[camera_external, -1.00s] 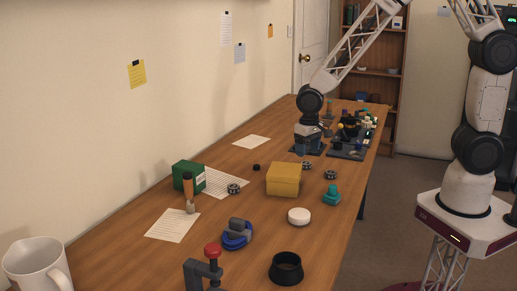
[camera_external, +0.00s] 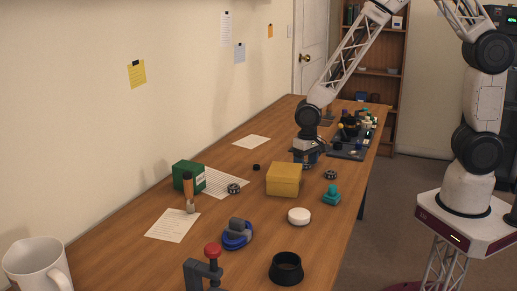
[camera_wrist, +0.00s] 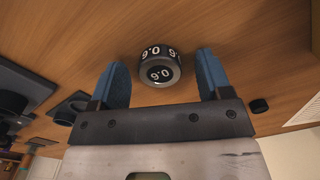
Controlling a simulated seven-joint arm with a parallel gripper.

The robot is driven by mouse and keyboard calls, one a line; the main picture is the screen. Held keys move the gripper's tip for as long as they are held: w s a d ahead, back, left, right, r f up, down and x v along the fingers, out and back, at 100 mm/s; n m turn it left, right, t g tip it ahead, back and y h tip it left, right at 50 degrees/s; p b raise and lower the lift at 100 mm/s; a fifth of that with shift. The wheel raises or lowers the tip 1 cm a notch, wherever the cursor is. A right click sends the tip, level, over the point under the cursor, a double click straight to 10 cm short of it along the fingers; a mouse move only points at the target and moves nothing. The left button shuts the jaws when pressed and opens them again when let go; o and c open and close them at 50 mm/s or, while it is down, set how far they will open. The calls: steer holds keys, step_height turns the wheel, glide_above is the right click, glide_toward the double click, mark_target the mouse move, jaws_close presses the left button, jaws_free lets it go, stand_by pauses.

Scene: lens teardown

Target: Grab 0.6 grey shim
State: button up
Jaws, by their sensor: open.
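The shim (camera_wrist: 160,70) is a short dark-grey ring with white digits that show upside down and read as 0.6. It lies on the wooden table, between and slightly beyond the two blue fingers in the wrist view. My gripper (camera_wrist: 162,64) is open, one finger on each side of the shim, with visible gaps. In the external view my gripper (camera_external: 306,163) is low over the table behind the yellow box, and the shim there is hidden. Two similar rings lie elsewhere, one right of the box (camera_external: 330,175) and one near the green box (camera_external: 234,188).
The yellow box (camera_external: 284,181) stands close in front of my gripper. A small black cap (camera_wrist: 259,105) lies beside the right finger. Dark trays with parts (camera_external: 350,153) stand behind to the right. A green box (camera_external: 188,176), paper sheets and a teal part (camera_external: 331,196) are farther off.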

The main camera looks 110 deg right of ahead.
mark_target(306, 162)
steer(key=c, duration=1.1)
steer(key=shift+r, duration=0.1)
steer(key=shift+r, duration=0.8)
step_height(306, 162, up, 2)
steer(key=s+a, duration=0.2)
steer(key=s, duration=0.2)
steer(key=s+a, duration=0.3)
steer(key=s, duration=0.2)
steer(key=s+a+r, duration=0.1)
steer(key=s+a, duration=0.2)
steer(key=s, duration=0.1)
steer(key=shift+s+a+r, duration=0.1)
steer(key=shift+s+a, duration=0.05)
steer(key=shift+s, duration=0.2)
